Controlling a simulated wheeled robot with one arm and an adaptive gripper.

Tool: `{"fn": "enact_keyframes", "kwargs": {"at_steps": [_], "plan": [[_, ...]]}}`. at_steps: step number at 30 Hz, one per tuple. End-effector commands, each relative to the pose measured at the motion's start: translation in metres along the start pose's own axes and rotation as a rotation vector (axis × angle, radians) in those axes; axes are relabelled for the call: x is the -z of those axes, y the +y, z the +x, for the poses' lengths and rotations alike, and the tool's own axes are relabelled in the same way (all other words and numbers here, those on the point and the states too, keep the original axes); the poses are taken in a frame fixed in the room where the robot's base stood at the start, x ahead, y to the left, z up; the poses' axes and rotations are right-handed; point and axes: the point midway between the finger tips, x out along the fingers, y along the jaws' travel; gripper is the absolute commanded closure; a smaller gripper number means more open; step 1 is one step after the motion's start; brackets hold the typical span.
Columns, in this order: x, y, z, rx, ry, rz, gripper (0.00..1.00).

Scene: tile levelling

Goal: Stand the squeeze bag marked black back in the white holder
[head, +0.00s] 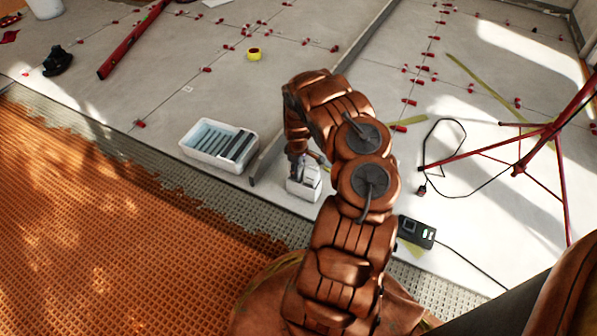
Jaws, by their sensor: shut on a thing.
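The white holder (303,192) is a small open box on the grey tile floor, just right of a raised tile edge. My gripper (307,167) is directly over the holder, pointing down, with its fingers at the holder's opening. It is shut on a small pale thing, apparently the squeeze bag (310,175), mostly hidden by the fingers and my arm. The black marking cannot be read. I cannot tell whether the bag's lower end is inside the holder or touches its floor.
A white tray (219,162) with several grey strips stands left of the holder. A black device (416,232) with a cable lies to the right. A red tripod (545,135) stands at far right. Orange matting (90,220) covers the near left.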

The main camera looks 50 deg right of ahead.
Motion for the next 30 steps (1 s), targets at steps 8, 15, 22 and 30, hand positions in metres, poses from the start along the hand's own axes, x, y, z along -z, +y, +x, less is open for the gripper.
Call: {"fn": "enact_keyframes", "kwargs": {"at_steps": [8, 15, 22, 30], "plan": [[-0.0001, 0.0005, -0.0001, -0.001, 0.0, 0.001, 0.87], [-0.0003, 0.0006, 0.0015, -0.001, 0.0, 0.001, 0.43], [-0.0004, 0.0004, 0.0016, 0.0, 0.0, 0.001, 0.34], [-0.0002, 0.0004, -0.0058, -0.001, -0.001, 0.0, 0.34]]}}
